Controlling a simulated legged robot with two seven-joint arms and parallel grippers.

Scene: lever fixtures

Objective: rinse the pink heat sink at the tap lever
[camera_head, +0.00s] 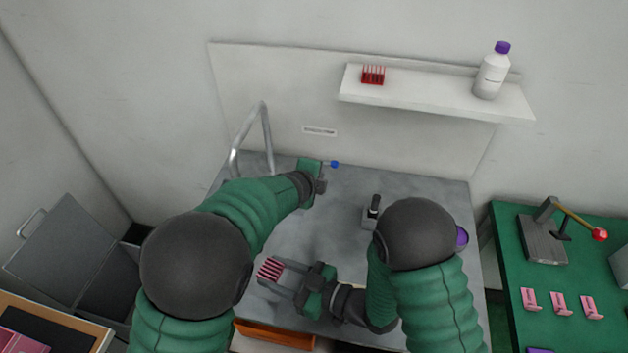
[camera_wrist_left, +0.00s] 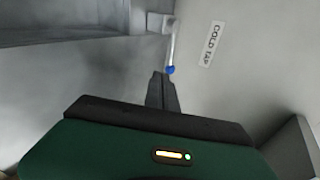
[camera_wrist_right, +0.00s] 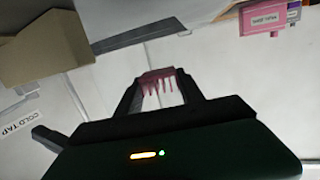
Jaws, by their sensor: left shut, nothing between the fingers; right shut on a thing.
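The pink heat sink (camera_head: 269,269), with striped fins, is held in my right gripper (camera_head: 283,276) above the front left of the grey basin top. In the right wrist view the heat sink (camera_wrist_right: 160,84) sits between the two fingertips. The tap lever's blue knob (camera_head: 334,163) shows at the back wall. It also shows in the left wrist view (camera_wrist_left: 170,69), just beyond my shut, empty left fingers (camera_wrist_left: 163,90). I cannot tell whether they touch it. The bent metal spout (camera_head: 266,135) stands left of the knob. No water is visible.
A shelf (camera_head: 430,98) holds a red finned block (camera_head: 373,75) and a purple-capped bottle (camera_head: 491,75). A small dark-handled fixture (camera_head: 371,213) stands on the basin top. A green table (camera_head: 510,290) at right carries a red-balled lever (camera_head: 600,235). A grey lidded bin (camera_head: 65,245) is at left.

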